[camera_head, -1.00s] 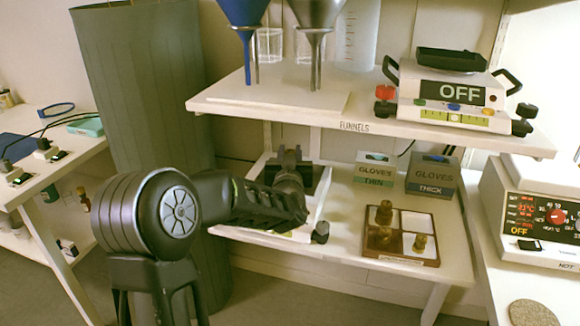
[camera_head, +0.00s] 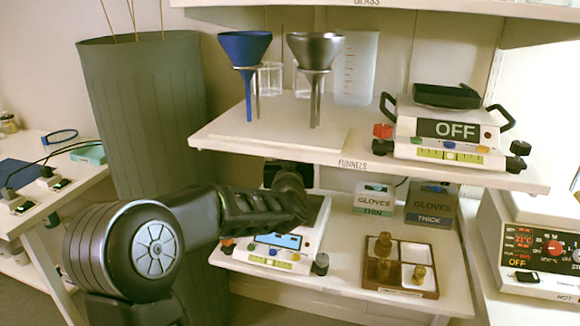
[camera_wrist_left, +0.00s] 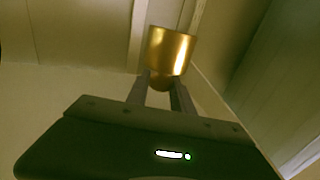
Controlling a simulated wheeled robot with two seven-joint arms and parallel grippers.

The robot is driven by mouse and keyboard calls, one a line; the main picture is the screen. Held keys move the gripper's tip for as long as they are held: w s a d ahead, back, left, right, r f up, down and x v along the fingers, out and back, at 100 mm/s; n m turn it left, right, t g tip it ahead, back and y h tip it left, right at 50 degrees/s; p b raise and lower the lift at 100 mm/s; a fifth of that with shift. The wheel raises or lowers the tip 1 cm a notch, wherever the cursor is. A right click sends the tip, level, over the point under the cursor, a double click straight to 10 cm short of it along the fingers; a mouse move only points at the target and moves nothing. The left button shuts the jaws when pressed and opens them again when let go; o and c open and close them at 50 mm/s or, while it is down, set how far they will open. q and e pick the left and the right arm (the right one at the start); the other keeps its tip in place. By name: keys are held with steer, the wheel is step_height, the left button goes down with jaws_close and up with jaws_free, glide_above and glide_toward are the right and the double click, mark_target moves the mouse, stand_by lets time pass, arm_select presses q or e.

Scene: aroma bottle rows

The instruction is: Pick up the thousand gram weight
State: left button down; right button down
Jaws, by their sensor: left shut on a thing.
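My left gripper (camera_wrist_left: 160,88) is shut on the knob of a brass weight (camera_wrist_left: 171,50), seen in the left wrist view. No marking on the weight is readable, so I cannot tell whether it is the thousand gram one. In the head view my left arm reaches over the lower shelf, and its fingers and the held weight are hidden. A wooden weight box (camera_head: 440,262) stands on the lower shelf with brass weights in it, a stacked-looking group (camera_head: 383,246) at left and a small one (camera_head: 418,274) at right. My right gripper is not in view.
A scale (camera_head: 275,252) with a lit blue display stands on the lower shelf below my arm. Glove boxes (camera_head: 432,203) stand behind the weight box. The upper shelf (camera_head: 350,157) holds funnels and a scale (camera_head: 447,130) marked OFF, close above my wrist.

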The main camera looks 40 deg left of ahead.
arm_select(q)
steer(key=shift+r, duration=0.85)
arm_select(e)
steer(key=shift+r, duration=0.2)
arm_select(q)
steer(key=shift+f, duration=0.1)
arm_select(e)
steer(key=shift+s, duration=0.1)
